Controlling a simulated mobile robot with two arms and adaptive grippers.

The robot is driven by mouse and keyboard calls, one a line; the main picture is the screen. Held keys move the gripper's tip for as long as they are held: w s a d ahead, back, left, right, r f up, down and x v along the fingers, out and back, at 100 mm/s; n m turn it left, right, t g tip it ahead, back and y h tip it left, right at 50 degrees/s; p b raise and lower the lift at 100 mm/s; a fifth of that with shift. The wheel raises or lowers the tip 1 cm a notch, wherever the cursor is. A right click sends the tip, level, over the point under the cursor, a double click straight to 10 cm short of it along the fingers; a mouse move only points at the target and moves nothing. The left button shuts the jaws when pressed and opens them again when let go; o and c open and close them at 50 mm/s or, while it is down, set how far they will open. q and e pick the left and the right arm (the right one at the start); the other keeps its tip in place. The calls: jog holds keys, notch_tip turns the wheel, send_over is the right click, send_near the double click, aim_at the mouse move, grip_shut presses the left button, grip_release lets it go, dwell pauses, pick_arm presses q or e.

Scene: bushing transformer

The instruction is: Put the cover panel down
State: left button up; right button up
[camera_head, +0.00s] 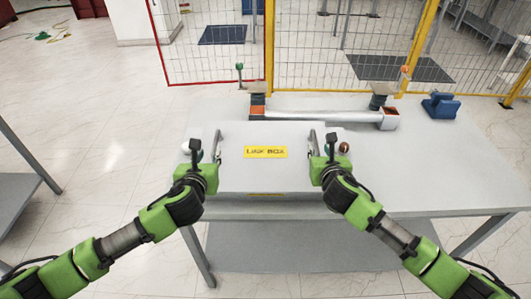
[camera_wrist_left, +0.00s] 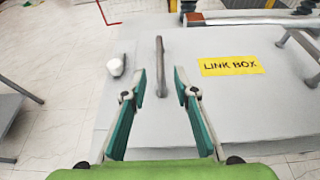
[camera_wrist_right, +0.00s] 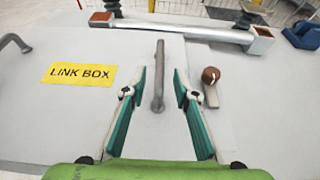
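The cover panel (camera_head: 235,171) is a flat light grey plate with a yellow LINK BOX label (camera_head: 265,152) and two grey bar handles. It lies level over the grey table; whether a box is under it is unclear. My left gripper (camera_head: 212,155) is at the near end of the left handle (camera_wrist_left: 160,62). In the left wrist view its fingers (camera_wrist_left: 162,90) are spread, with the handle's near end between them, apart from both. My right gripper (camera_head: 318,158) is likewise at the right handle (camera_wrist_right: 158,72). Its fingers (camera_wrist_right: 160,92) are spread around the handle's near end.
The grey table (camera_head: 440,185) has free room to the right. A grey tube with orange ends (camera_head: 330,116) lies behind the panel. A blue object (camera_head: 440,106) stands at the back right. A brown-tipped part (camera_wrist_right: 210,76) and a white part (camera_wrist_left: 116,66) are beside the handles. A fence stands behind.

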jog(key=shift+v, duration=2.15)
